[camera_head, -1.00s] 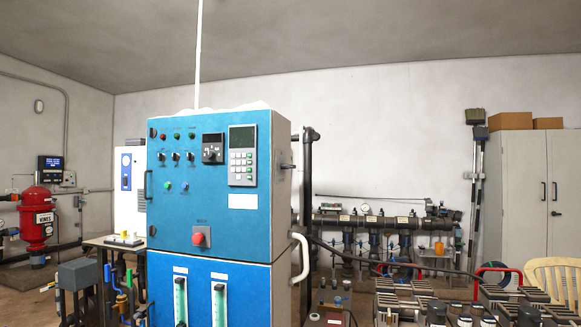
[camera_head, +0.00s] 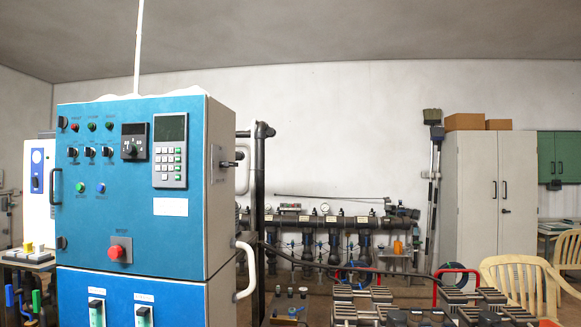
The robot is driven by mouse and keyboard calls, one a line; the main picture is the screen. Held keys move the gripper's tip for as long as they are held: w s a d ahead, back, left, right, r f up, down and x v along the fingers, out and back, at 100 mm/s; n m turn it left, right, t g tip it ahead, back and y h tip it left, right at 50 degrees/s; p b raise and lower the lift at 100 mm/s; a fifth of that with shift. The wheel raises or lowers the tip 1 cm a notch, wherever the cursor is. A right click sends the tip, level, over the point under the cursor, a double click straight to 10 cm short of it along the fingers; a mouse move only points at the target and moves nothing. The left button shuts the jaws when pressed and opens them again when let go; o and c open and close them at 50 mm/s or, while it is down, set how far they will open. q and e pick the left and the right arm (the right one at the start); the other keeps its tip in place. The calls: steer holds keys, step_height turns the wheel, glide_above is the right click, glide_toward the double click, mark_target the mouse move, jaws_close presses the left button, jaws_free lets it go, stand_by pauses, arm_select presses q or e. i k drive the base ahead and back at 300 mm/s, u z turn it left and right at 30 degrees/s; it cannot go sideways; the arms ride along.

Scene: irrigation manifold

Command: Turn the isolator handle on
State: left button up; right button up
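A blue control cabinet (camera_head: 110,225) stands at the left of the head view. A black square unit with a small knob (camera_head: 134,142) sits on its upper front, left of a grey keypad panel (camera_head: 170,150). A small dark lever-like part (camera_head: 228,164) sticks out from the cabinet's right side. No label shows which part is the isolator handle, and I cannot tell its position. A red push button (camera_head: 121,249) is lower on the front. Neither of my grippers shows.
A pale curved rail (camera_head: 248,270) juts from the cabinet's right side. Pipework with valves (camera_head: 330,222) runs along the back wall. Several dark slatted blocks (camera_head: 370,295) fill the lower middle. Cream chairs (camera_head: 520,275) and a grey locker (camera_head: 477,200) are at right.

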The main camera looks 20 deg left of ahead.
mark_target(227, 164)
steer(key=z, duration=0.2)
steer(key=i, duration=0.95)
steer(key=u, duration=0.2)
